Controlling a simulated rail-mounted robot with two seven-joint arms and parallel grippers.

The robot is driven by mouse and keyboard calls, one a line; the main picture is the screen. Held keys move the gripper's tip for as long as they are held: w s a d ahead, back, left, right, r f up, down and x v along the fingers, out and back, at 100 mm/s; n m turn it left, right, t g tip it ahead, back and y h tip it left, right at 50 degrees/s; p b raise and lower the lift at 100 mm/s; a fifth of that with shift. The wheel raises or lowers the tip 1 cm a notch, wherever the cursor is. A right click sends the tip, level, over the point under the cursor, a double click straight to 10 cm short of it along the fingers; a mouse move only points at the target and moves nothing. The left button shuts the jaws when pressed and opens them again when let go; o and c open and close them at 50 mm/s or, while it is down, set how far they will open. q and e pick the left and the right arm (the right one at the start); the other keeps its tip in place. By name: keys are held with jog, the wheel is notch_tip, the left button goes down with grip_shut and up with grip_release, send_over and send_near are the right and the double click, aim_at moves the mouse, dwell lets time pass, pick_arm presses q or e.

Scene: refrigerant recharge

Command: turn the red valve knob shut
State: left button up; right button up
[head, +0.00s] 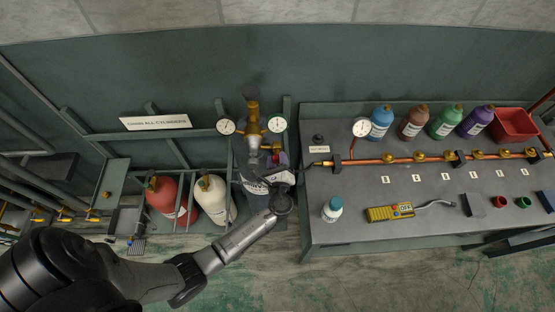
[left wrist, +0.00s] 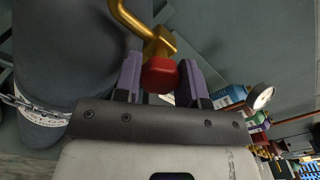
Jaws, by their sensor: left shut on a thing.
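The red valve knob (left wrist: 159,75) sits on a brass fitting (left wrist: 156,42) beside a grey cylinder (left wrist: 68,60) in the left wrist view. My left gripper (left wrist: 157,84) has its two purple-grey fingers on either side of the knob, shut on it. In the head view the left gripper (head: 278,161) reaches to the grey cylinder below a brass manifold (head: 253,116) with two gauges. The knob is mostly hidden there by my gripper. My right gripper is not in view.
A red cylinder (head: 163,196) and a cream cylinder (head: 213,196) stand left of my left arm. A chain (left wrist: 32,108) runs round the grey cylinder.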

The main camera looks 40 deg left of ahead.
pick_arm(q)
jog(key=o, duration=0.9)
jog(key=shift+s+d, duration=0.35)
jog(key=b+v, duration=0.2)
jog(key=v, duration=1.1)
